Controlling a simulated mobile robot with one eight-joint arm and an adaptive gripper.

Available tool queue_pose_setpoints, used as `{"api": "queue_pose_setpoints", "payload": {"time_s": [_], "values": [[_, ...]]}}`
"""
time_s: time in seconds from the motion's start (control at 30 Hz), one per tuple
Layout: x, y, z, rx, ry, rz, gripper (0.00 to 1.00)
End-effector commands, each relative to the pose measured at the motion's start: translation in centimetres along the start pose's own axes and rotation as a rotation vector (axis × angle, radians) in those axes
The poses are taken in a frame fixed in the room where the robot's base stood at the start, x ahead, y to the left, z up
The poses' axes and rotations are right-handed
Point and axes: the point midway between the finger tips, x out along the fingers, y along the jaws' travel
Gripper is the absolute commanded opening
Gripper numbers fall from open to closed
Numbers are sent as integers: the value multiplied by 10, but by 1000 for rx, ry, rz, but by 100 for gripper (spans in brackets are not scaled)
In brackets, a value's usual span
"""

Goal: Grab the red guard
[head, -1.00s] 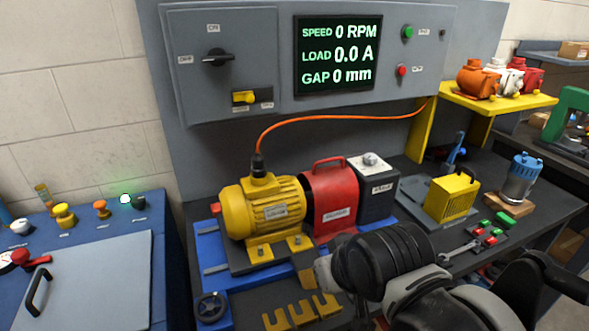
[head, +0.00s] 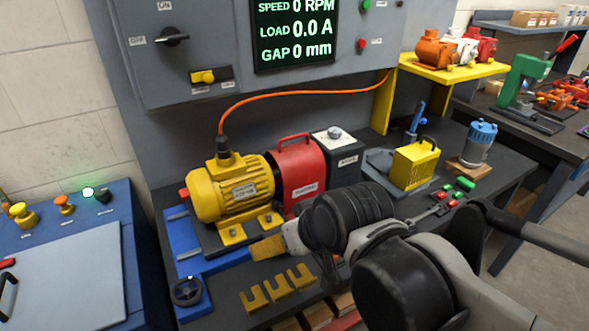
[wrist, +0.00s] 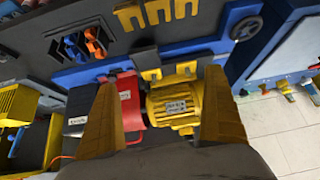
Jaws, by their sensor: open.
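The red guard (head: 297,172) is a red cover with a handle on top and a white label. In the head view it sits between the yellow motor (head: 232,190) and a dark grey box (head: 342,158). My gripper (head: 268,248) is in front of and below the motor and guard there, with one yellow finger clearly showing. In the wrist view my gripper (wrist: 160,82) has its two yellow fingers spread wide. The guard (wrist: 131,112) and yellow motor (wrist: 172,107) show in the gap between them. The left finger partly overlaps the guard. Nothing is held.
Yellow fork-shaped shims (head: 278,288) lie on the bench front. A handwheel (head: 187,291) is at the blue base's front left. An orange cable (head: 300,93) arches above the motor. A yellow caged unit (head: 414,165) and blue pump (head: 477,145) stand to the right.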

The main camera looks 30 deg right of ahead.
Motion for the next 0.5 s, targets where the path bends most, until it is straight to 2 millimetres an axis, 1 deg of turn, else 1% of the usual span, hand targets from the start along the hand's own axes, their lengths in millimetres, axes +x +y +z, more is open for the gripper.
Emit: {"api": "queue_pose_setpoints", "payload": {"time_s": [0.03, 0.07, 0.17, 0.2, 0.27, 0.3, 0.37, 0.4, 0.5], "values": [[1, 4, -18, 4, 21, -15, 100], [4, 6, -30, 4, 40, -29, 100], [14, 22, -75, -3, 129, -70, 100], [18, 32, -93, -4, 172, -80, 100], [24, 50, -118, -8, 241, -85, 100], [28, 64, -133, -10, 286, -82, 100], [32, 86, -152, -12, 351, -70, 100], [34, 100, -162, -14, 389, -59, 100], [37, 130, -179, -17, 465, -27, 100]]}}
